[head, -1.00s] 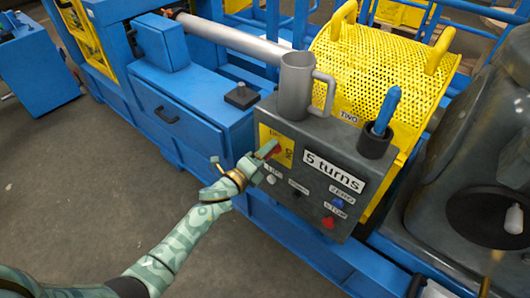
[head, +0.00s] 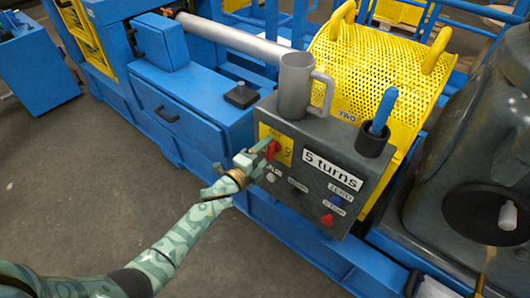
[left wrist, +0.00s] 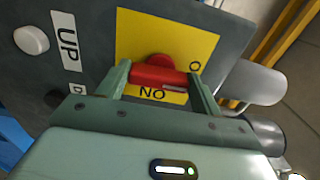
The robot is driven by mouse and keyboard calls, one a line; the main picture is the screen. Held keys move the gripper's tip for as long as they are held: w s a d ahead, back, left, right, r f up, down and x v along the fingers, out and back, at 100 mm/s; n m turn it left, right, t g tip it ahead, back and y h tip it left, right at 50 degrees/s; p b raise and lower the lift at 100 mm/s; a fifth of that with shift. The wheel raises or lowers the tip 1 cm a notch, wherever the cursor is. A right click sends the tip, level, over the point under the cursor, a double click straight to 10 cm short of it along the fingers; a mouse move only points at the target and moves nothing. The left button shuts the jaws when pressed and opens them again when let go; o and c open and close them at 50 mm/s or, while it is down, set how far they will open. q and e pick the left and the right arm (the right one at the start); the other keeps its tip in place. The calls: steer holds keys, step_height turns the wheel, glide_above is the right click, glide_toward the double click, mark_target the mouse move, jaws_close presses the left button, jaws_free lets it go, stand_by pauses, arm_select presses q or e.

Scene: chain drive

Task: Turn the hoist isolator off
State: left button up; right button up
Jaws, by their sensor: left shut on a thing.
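The hoist isolator is a red rotary knob (head: 273,149) on a yellow plate (head: 285,143) at the left of the grey control box. In the left wrist view the red knob (left wrist: 158,76) lies crosswise between both fingers, with a pale mark near its right end. My left gripper (head: 266,154) is shut on it. Below the knob, ON lettering shows upside down in that view; an O shows to the right, and the rest of that lettering is hidden. My right gripper is not in view.
The grey box (head: 335,150) carries a "5 turns" label, a grey mug (head: 294,85), a holder with a blue handle (head: 383,112), and a red stop button (head: 327,220). A white UP button (left wrist: 32,40) sits near the knob. Open floor lies left.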

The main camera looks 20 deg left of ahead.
arm_select(q)
steer(key=o, duration=1)
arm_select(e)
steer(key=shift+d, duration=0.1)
arm_select(q)
steer(key=p+v, duration=0.3)
steer(key=v, duration=1.3)
steer(key=shift+s+a, duration=0.1)
steer(key=shift+s, duration=0.05)
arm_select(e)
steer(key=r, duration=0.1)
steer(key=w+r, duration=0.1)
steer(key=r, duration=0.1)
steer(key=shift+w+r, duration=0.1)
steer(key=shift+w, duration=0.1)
